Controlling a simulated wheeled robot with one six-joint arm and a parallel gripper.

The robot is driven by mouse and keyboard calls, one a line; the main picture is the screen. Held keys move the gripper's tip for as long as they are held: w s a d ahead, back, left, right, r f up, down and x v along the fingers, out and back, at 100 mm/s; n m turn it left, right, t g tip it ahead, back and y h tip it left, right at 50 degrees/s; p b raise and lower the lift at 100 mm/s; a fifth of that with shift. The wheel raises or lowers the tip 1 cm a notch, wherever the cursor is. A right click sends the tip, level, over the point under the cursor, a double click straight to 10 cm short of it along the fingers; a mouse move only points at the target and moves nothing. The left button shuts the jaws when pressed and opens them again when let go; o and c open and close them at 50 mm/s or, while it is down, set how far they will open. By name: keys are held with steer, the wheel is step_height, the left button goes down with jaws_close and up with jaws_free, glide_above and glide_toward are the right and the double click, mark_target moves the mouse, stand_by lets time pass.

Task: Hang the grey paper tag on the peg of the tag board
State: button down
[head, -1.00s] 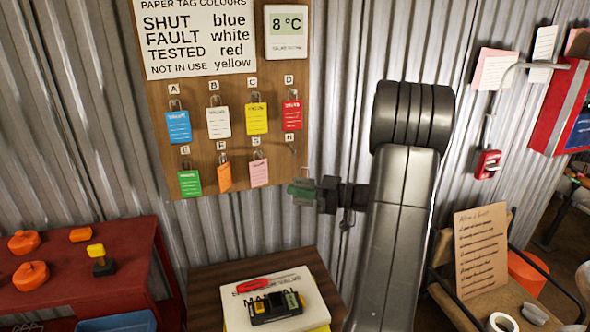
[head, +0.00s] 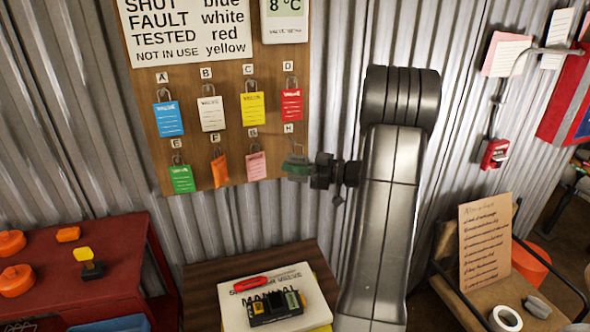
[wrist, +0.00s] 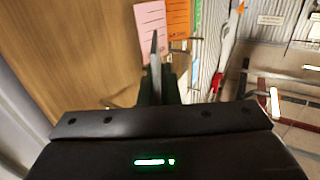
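The tag board (head: 222,80) is a brown wooden panel on the corrugated wall. Tags hang under its labels A to G; under label H (head: 289,128) no hung tag shows. My gripper (head: 296,168) is at the board's lower right edge, just below H, with green fingers. It appears shut on the grey paper tag, a thin grey edge-on sliver (wrist: 155,48) between the dark fingers in the wrist view. In the head view a small grey shape shows at the fingertips. The H peg is too small or hidden to make out, so I cannot tell whether the tag touches it.
The pink tag (head: 256,166) hangs close to the left of my gripper, with an orange tag (head: 219,171) beyond it. A small table (head: 205,275) below carries a manual, a red screwdriver and a device. A red bench (head: 115,240) stands at left.

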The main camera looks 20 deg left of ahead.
steer(key=shift+w+a+f, duration=0.2)
steer(key=shift+w+a, duration=0.45)
steer(key=shift+w, duration=0.2)
steer(key=shift+w+a+f, duration=0.25)
steer(key=shift+w+a, duration=0.35)
steer(key=shift+w, duration=0.2)
steer(key=shift+w+a+f, duration=0.2)
steer(key=shift+w+a, duration=0.45)
steer(key=shift+w, duration=0.2)
steer(key=c, duration=1.6)
jaws_free()
steer(key=shift+s+d+r, duration=0.1)
steer(key=shift+s, duration=0.05)
steer(key=d, duration=0.4)
steer(key=w+d+b, duration=0.1)
steer(key=d, duration=0.4)
steer(key=d+b, duration=0.1)
steer(key=d, duration=0.3)
steer(key=shift+w+d, duration=0.3)
steer(key=shift+d, duration=0.05)
